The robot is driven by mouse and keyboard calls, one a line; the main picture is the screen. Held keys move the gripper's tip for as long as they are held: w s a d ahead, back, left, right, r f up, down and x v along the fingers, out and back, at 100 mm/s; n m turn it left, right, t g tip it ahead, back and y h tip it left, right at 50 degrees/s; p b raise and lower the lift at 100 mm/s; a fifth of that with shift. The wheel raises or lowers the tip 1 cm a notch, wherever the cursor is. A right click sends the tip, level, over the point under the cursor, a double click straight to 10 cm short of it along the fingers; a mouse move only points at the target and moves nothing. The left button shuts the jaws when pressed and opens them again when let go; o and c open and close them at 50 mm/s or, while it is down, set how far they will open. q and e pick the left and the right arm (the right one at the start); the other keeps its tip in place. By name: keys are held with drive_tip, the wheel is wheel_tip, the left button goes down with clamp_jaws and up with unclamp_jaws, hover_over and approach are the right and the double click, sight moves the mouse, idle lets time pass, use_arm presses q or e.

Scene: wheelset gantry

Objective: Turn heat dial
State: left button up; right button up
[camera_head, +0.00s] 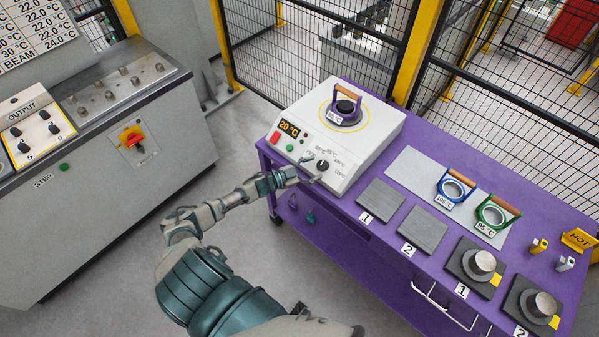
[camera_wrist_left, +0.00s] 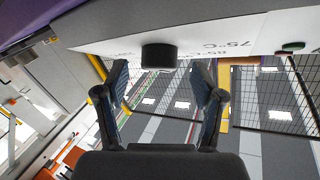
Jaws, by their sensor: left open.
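The heat dial is a small black knob (camera_head: 322,165) on the sloped front panel of a white heater box (camera_head: 362,150), with temperature marks around it. It shows large in the left wrist view (camera_wrist_left: 159,57), between and just beyond the fingertips, with "75°C" printed beside it. My left gripper (camera_head: 312,170) is open in front of the dial, a finger on either side; I cannot tell whether they touch it. The display (camera_head: 289,129) reads 20 °C. A purple ring with a wooden handle (camera_head: 346,108) sits on the box top. My right gripper is out of view.
The heater stands on a purple table (camera_head: 420,140) with grey plates (camera_head: 381,198), a blue ring (camera_head: 454,188), a green ring (camera_head: 496,214) and metal hubs (camera_head: 483,262). A red button (camera_head: 276,136) and a green button (camera_head: 289,147) are left of the dial. A grey console (camera_head: 100,190) stands left.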

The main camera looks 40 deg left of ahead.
use_arm(q)
drive_tip(key=v, duration=0.9)
drive_tip(key=shift+s+a, duration=0.15)
drive_tip(key=shift+s, duration=0.1)
